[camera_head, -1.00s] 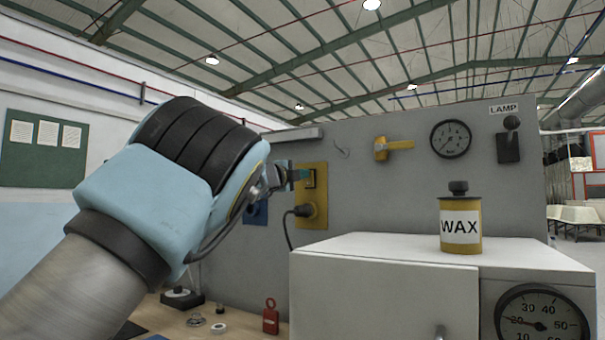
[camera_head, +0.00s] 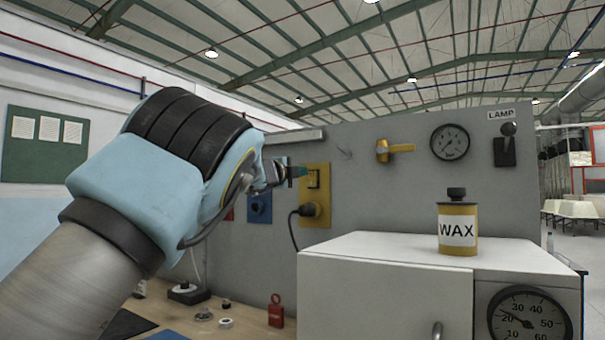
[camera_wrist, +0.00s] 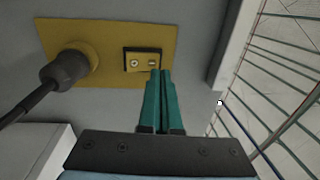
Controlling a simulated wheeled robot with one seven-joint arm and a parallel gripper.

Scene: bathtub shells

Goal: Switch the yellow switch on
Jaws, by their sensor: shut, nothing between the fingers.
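The yellow switch (camera_head: 313,179) is a small rocker in a dark frame on a yellow plate (camera_head: 315,214) fixed to the grey panel. In the wrist view the rocker (camera_wrist: 142,61) carries a round mark at its left end and a short bar mark at its right end. I cannot tell which end is pressed in. My gripper (camera_head: 304,171) has green fingers, shut and empty. In the wrist view the fingertips (camera_wrist: 160,72) are at the rocker's right end, just below the bar mark. I cannot tell whether they touch it.
A black plug (camera_head: 303,210) with a cable sits in the same plate. A blue plate (camera_head: 259,208) is to the left. A white cabinet (camera_head: 385,280) carrying a WAX can (camera_head: 457,222) stands at right. A yellow-handled valve (camera_head: 395,149), gauge (camera_head: 450,142) and lamp lever (camera_head: 507,145) are on the panel.

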